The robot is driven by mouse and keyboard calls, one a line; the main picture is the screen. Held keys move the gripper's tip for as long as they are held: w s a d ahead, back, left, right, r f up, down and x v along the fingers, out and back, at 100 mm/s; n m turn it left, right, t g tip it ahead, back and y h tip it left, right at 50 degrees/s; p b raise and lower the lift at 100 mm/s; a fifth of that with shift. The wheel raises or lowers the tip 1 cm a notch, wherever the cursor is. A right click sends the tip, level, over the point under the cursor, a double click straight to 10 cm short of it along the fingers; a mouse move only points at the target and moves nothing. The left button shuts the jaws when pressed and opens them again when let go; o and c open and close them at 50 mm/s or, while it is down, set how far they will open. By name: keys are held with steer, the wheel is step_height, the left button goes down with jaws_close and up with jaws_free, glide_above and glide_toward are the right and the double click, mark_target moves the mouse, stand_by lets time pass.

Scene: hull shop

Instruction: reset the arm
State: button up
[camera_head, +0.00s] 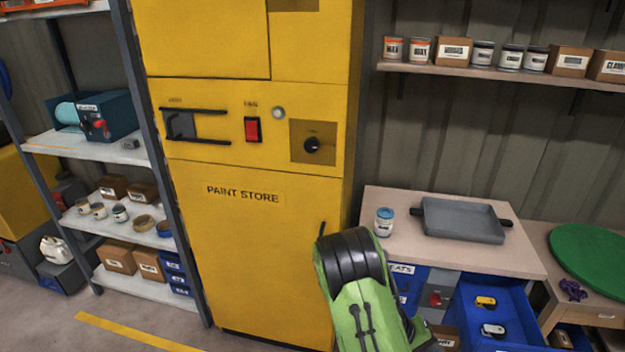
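A green and black part of my arm (355,290) rises from the bottom edge, right of centre, in front of the yellow paint store cabinet (245,255) and the bench. My gripper does not show in this view, so whether it holds anything is hidden. The arm part covers the cabinet's lower right edge and part of the blue drawers under the bench.
The bench (450,262) bears a blue-lidded can (384,222) and a grey tray (462,219). Below it, a blue drawer (490,310) stands open. A green disc (590,258) lies at right. Shelves (85,146) stand left; a wall shelf (480,72) holds cans and boxes.

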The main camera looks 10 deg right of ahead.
steer(key=s+a+r+t+y+p, duration=0.1)
steer(key=a+r+t+y+p, duration=0.15)
steer(key=a+r, duration=0.65)
steer(key=s+a+r+t+y+p, duration=0.1)
steer(key=a+r+t+y, duration=0.3)
steer(key=r, duration=0.9)
steer(key=s+a+r+n+t+y+p, duration=0.1)
steer(key=s+a+r+t+y+p, duration=0.1)
steer(key=s+a+r, duration=0.6)
steer(key=shift+s+a+r+n, duration=0.4)
steer(key=shift+s+r, duration=0.55)
steer(key=shift+s, duration=0.2)
